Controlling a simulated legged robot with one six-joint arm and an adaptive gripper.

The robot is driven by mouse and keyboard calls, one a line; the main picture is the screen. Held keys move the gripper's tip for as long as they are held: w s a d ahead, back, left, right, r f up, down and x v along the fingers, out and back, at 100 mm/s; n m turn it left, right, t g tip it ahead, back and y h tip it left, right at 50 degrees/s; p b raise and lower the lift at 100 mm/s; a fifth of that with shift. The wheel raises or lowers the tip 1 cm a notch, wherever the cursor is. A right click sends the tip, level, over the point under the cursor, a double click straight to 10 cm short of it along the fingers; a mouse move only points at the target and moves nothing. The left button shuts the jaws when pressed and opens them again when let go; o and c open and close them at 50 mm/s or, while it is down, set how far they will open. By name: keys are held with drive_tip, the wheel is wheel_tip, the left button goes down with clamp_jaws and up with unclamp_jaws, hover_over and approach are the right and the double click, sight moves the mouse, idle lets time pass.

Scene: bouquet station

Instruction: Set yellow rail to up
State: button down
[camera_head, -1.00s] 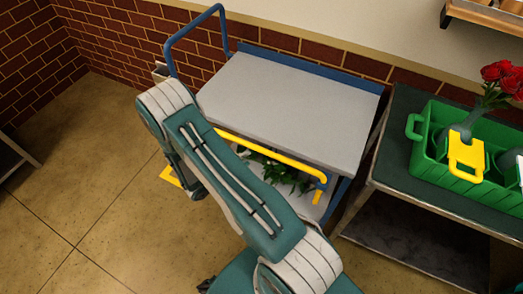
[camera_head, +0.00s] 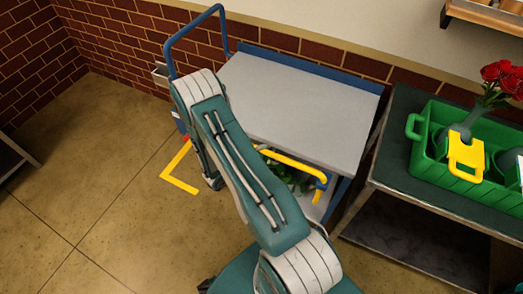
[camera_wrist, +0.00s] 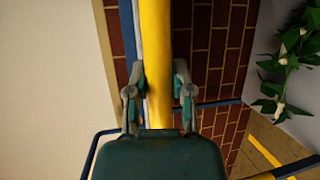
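The yellow rail (camera_head: 295,165) runs along the front edge of the blue and grey cart (camera_head: 300,100), just below its top in the head view. Its right end bends down, and my arm covers its left part. In the wrist view the rail (camera_wrist: 155,50) runs lengthwise between the two fingers of my gripper (camera_wrist: 157,80). The fingers are spread, one on each side of the rail. I cannot tell if either finger touches it. My gripper is mostly hidden behind my arm in the head view.
Green leaves with white buds (camera_wrist: 285,60) lie on the cart's lower shelf. A yellow L-shaped mark (camera_head: 178,175) is on the floor left of the cart. A table at right bears a green crate (camera_head: 425,150) with red roses (camera_head: 500,78).

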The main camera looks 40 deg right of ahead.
wheel_tip(320, 180, up, 14)
drive_tip(key=shift+f, duration=0.25)
idle(0.4)
drive_tip(key=shift+w, duration=0.1)
drive_tip(key=shift+c, duration=2.4)
unclamp_jaws()
drive_tip(key=a+r, duration=0.2)
drive_tip(key=a, duration=1)
